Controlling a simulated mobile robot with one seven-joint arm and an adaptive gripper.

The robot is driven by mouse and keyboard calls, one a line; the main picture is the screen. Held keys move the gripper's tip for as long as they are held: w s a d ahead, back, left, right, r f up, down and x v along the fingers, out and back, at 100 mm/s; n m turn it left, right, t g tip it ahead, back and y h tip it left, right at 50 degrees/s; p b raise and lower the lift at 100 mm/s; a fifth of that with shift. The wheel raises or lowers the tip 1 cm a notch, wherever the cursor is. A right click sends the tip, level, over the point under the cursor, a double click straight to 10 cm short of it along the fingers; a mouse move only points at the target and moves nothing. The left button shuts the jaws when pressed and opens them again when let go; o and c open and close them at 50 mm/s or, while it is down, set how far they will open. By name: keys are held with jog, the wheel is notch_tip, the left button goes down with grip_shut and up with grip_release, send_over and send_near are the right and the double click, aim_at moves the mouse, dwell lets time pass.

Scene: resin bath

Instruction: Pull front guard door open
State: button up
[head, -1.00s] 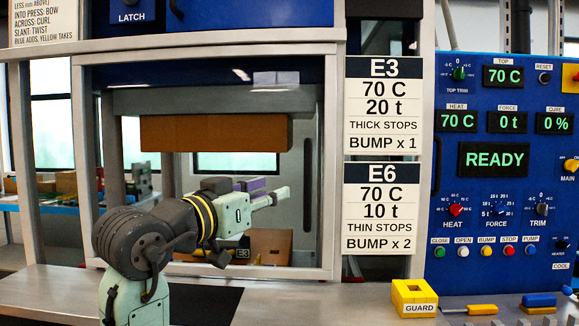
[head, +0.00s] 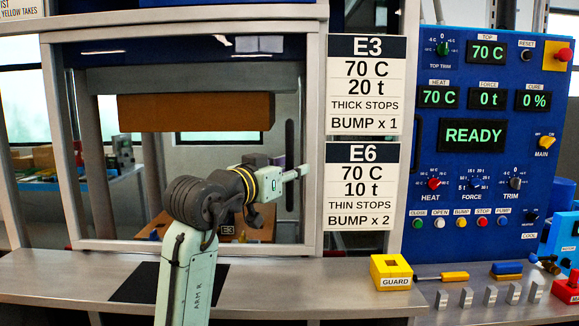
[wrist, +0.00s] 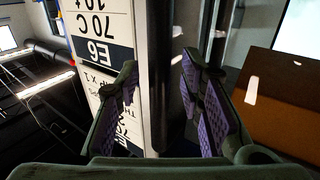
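The front guard door (head: 314,100) is a grey-framed clear panel across the press opening and looks closed. A dark vertical handle bar (head: 289,137) stands by its right side. My gripper (head: 299,173) is in front of the door's right edge, at the lower part of the bar. In the wrist view my gripper (wrist: 160,82) is open, with purple-padded fingers on either side of the black handle bar (wrist: 160,50). I cannot tell whether either finger touches the bar. The fingers hold nothing.
The E3 card (head: 367,85) and E6 card (head: 361,187) hang just right of the door. The blue control panel (head: 465,220) reads READY. A yellow GUARD block (head: 391,272) and small tools lie on the bench at right. A brown block (head: 195,105) hangs inside the press.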

grip_shut()
dwell(0.4)
dwell(0.4)
